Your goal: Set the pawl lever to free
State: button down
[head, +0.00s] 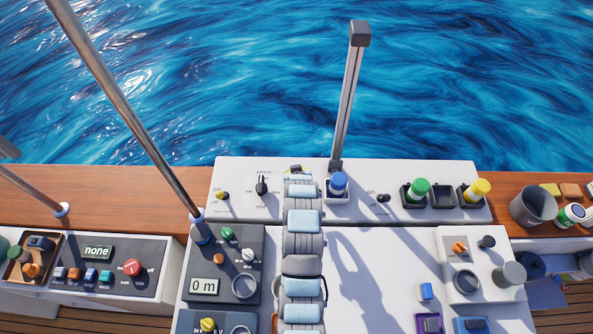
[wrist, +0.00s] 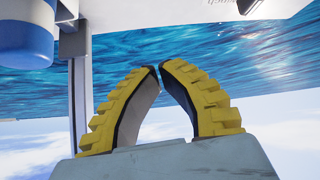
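A small black lever (head: 262,185) stands on the white back panel, with small labels above and below it. It looks like the pawl lever, but the labels are too small to read surely. My gripper (head: 295,169) is just right of it at the panel's far edge, mostly hidden behind my arm. In the wrist view my gripper (wrist: 157,68) shows two yellow ridged fingers with their tips together and nothing between them. The lever does not show in the wrist view.
A blue knob (head: 338,182) stands right of my gripper, at the base of a grey post (head: 349,90). A yellow-tipped switch (head: 222,195) is left of the lever. Green (head: 417,189) and yellow (head: 478,188) knobs are farther right. A metal pole (head: 135,115) rises at left.

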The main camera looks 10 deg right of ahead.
jog(key=b+v, duration=0.1)
jog(key=v, duration=0.3)
jog(key=shift+s+f, duration=0.2)
jog(key=shift+v, duration=1.5)
jog(key=shift+s, duration=0.1)
